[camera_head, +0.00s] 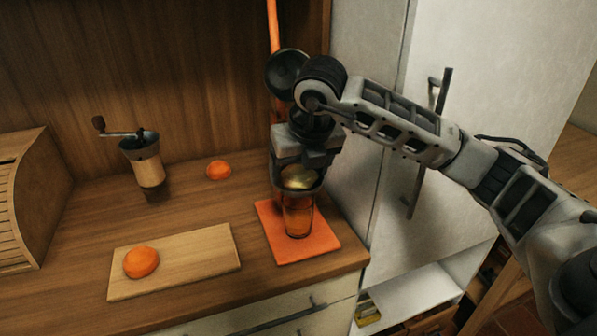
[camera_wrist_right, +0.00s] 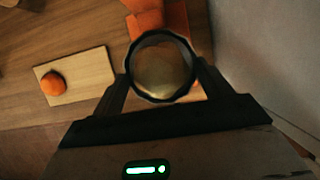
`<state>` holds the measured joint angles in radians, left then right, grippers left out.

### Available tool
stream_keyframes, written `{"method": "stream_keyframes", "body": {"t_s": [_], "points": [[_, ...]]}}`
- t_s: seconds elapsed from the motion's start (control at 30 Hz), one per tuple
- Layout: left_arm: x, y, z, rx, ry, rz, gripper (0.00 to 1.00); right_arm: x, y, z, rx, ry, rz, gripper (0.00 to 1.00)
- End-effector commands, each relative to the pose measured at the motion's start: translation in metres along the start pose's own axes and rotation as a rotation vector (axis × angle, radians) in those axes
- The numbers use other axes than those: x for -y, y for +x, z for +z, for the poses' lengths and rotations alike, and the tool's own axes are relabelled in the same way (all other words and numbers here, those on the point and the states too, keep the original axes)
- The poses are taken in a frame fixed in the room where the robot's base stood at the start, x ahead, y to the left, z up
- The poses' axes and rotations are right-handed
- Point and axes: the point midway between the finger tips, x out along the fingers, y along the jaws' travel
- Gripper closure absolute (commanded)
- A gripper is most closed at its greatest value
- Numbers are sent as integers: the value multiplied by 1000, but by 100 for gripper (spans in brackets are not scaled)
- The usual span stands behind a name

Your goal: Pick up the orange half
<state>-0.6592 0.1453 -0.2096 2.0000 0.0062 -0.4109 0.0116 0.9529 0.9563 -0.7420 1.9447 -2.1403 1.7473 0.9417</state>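An orange half (camera_head: 141,262) lies on a light wooden board (camera_head: 205,262) at the front left of the counter; it also shows in the right wrist view (camera_wrist_right: 53,83). A second orange piece (camera_head: 218,169) lies on the counter farther back. My right gripper (camera_head: 298,183) is above a clear glass (camera_head: 298,217), away from both orange pieces. Its fingers lie on either side of a dark-rimmed round cup with a golden inside (camera_wrist_right: 162,68). I cannot tell whether they grip it. My left gripper is not in view.
The glass stands on an orange plate (camera_head: 325,243) near the counter's right end, with an orange upright (camera_head: 273,25) behind. A hand grinder (camera_head: 147,165) and a slatted wooden box (camera_head: 30,200) stand at left. A tall grey cabinet (camera_head: 455,90) is at right. Counter between board and grinder is clear.

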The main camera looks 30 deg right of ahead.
Motion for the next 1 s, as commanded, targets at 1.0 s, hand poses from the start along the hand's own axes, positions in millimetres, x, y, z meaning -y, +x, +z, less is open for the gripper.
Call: {"method": "stream_keyframes", "body": {"t_s": [1.0], "points": [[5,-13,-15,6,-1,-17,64,-10,-78,1,8,-4,4,66]]}}
